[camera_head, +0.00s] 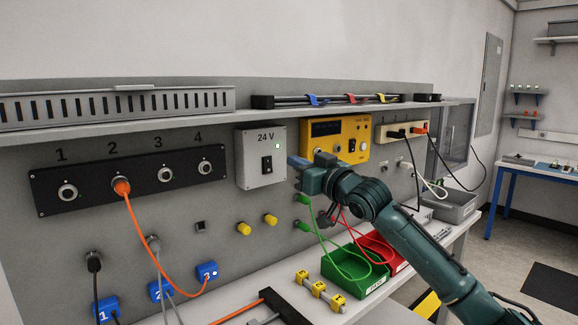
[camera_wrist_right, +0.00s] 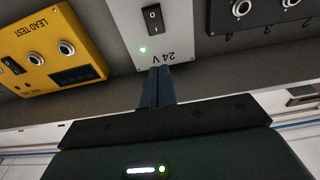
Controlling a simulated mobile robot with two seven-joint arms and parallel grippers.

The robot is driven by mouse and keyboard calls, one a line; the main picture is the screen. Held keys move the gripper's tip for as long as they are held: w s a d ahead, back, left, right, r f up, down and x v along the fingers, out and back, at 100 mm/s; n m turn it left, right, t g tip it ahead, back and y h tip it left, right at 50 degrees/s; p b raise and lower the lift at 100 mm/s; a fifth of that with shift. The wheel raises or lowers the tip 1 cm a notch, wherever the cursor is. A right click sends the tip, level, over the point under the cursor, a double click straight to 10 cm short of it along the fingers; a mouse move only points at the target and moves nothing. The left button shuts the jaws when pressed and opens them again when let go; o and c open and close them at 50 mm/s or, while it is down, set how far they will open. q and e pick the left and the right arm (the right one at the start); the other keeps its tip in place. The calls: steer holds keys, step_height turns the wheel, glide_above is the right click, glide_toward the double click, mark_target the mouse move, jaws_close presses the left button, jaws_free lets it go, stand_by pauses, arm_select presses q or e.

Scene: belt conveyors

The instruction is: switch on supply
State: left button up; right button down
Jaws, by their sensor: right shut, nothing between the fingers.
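The grey 24 V supply box (camera_head: 261,180) is mounted on the panel, with a black rocker switch (camera_head: 266,165) on its front. A small lamp (camera_head: 278,146) at its upper right is lit; it shows green in the right wrist view (camera_wrist_right: 142,50). The right wrist view is upside down and shows the rocker (camera_wrist_right: 152,18) with its I and O marks. My right gripper (camera_head: 291,161) is shut and empty just right of the box. Its closed fingers (camera_wrist_right: 156,88) point toward the 24 V label and hide a little of the box there. My left gripper is not in view.
A yellow lead tester (camera_head: 336,131) is right of the supply. A black strip of numbered sockets (camera_head: 130,180) is left, with an orange cable plugged in. Green (camera_head: 342,265) and red bins stand on the bench below my right arm. A shelf (camera_head: 200,126) runs above the panel.

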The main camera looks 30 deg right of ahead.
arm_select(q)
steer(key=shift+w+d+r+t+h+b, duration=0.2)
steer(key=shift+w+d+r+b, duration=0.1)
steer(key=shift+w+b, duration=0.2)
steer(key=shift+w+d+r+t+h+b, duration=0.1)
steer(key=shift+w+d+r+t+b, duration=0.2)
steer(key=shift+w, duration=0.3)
arm_select(e)
steer(key=s, duration=0.5)
steer(key=shift+s+d+r, duration=0.15)
steer(key=shift+d, duration=0.05)
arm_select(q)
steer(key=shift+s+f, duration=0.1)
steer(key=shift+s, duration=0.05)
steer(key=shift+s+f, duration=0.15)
